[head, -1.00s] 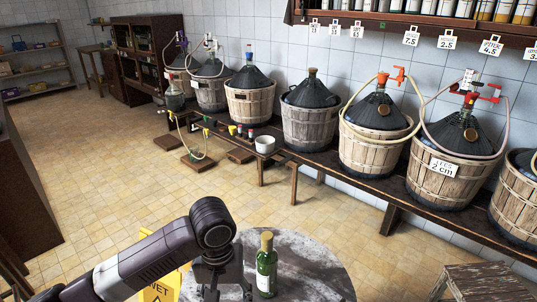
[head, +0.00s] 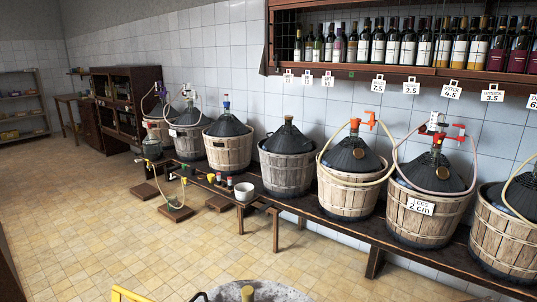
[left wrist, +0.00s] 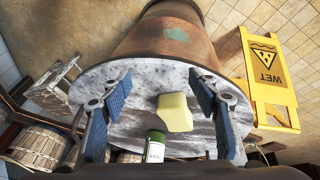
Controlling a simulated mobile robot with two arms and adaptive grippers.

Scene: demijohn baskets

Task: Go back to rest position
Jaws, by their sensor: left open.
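My left gripper (left wrist: 158,112) is open in the left wrist view, its two blue-padded fingers wide apart with nothing held between them. Beyond the fingers is the round grey stone tabletop (left wrist: 140,84). A pale yellow block (left wrist: 174,113) shows between the fingers, and the green bottle (left wrist: 155,148) with a white label shows below it. My right gripper is not in view.
A yellow wet-floor sign (left wrist: 263,75) stands beside the table. A dark bench (head: 335,225) along the tiled wall bears several demijohns in wooden baskets and a white pot (head: 244,191). A bottle shelf (head: 400,67) hangs above. The tiled floor (head: 90,225) at left is open.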

